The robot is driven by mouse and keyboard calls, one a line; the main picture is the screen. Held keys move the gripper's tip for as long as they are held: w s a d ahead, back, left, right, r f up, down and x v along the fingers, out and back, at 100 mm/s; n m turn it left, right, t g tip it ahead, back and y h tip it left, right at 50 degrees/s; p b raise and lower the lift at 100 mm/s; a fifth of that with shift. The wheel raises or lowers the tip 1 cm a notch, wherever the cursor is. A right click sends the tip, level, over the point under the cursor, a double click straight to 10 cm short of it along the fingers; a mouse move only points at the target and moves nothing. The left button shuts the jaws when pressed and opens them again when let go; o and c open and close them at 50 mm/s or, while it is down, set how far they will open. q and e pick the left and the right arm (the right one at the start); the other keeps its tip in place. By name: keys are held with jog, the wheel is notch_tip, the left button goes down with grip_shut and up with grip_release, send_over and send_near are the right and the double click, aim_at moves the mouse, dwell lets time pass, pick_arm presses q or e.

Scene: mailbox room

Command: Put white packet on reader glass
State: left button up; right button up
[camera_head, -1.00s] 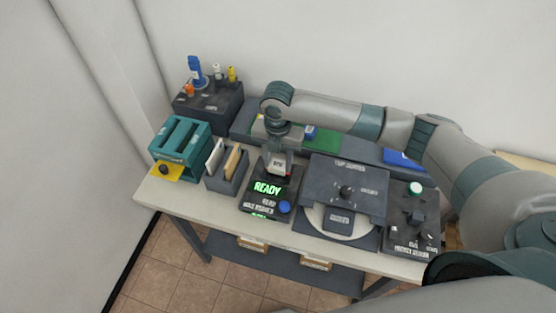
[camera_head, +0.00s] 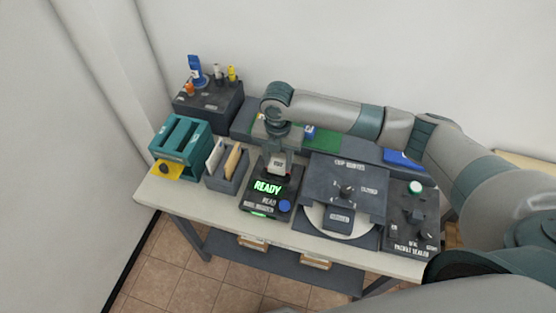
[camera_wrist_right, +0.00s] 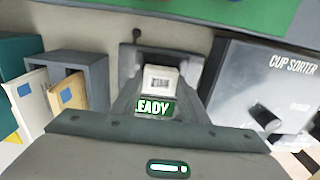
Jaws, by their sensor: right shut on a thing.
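The white packet (camera_head: 278,164) shows a dark printed label and is over the back part of the dark reader (camera_head: 254,201), whose green display says READY. My right gripper (camera_head: 279,155) points down and is shut on the packet. In the right wrist view the packet (camera_wrist_right: 160,80) sits between the fingers, with a barcode on its face, just above the reader's display (camera_wrist_right: 153,108). The reader glass is hidden behind the packet and gripper, and I cannot tell whether the packet touches it. My left gripper is not in view.
A grey holder (camera_head: 228,180) with envelopes and a teal rack (camera_head: 180,140) stand left of the reader. The cup sorter (camera_head: 345,185) stands close on its right, with the packet sealer (camera_head: 408,220) beyond. A dark box (camera_head: 208,107) with bottles stands at the back left.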

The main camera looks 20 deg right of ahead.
jog(key=shift+f, duration=0.45)
jog(key=o, duration=1.4)
jog(key=shift+c, duration=0.2)
jog(key=shift+r, duration=0.15)
jog(key=shift+r+p, duration=2.9)
jog(key=shift+p, duration=0.25)
